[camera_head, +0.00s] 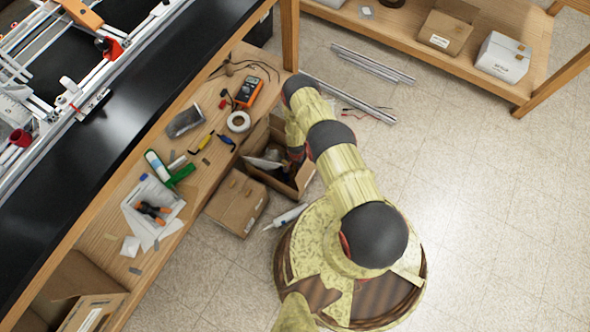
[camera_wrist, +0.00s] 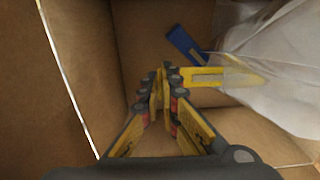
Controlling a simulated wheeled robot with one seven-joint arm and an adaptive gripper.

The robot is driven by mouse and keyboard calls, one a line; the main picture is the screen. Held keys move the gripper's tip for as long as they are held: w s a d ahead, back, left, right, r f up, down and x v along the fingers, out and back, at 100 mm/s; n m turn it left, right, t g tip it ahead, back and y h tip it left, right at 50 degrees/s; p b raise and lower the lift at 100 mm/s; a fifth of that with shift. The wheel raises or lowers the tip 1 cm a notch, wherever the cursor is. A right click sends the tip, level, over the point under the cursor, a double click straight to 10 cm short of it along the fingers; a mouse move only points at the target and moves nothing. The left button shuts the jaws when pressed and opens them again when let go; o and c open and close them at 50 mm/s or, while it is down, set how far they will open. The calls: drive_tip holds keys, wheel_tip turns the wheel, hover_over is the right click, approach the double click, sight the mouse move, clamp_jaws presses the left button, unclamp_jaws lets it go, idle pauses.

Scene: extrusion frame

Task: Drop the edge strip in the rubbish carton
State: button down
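An open brown carton (camera_head: 304,178) stands on the floor beside the bench, with mixed items inside. My arm reaches down over it, and in the head view my gripper is hidden. The wrist view looks inside a carton, with brown walls (camera_wrist: 95,50) around my gripper (camera_wrist: 162,78). The two fingers converge and their tips look together. No strip shows clearly between them. A blue piece (camera_wrist: 184,43), a yellow pointed piece (camera_wrist: 230,78) and clear crumpled plastic (camera_wrist: 285,65) lie close to the tips. I cannot pick out the edge strip among them.
A closed carton (camera_head: 236,202) and a white tube (camera_head: 285,216) lie beside the open one. The wooden bench (camera_head: 100,245) holds tape (camera_head: 239,122), a multimeter (camera_head: 249,91) and tools. Metal extrusions (camera_head: 372,63) lie on the floor. The floor at right is clear.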

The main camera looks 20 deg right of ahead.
sight(295, 175)
drive_tip(key=shift+f+b, duration=1.15)
drive_tip(key=shift+f, duration=2.1)
drive_tip(key=shift+f, duration=0.4)
drive_tip(key=c, duration=2)
unclamp_jaws()
drive_tip(key=shift+c, duration=0.2)
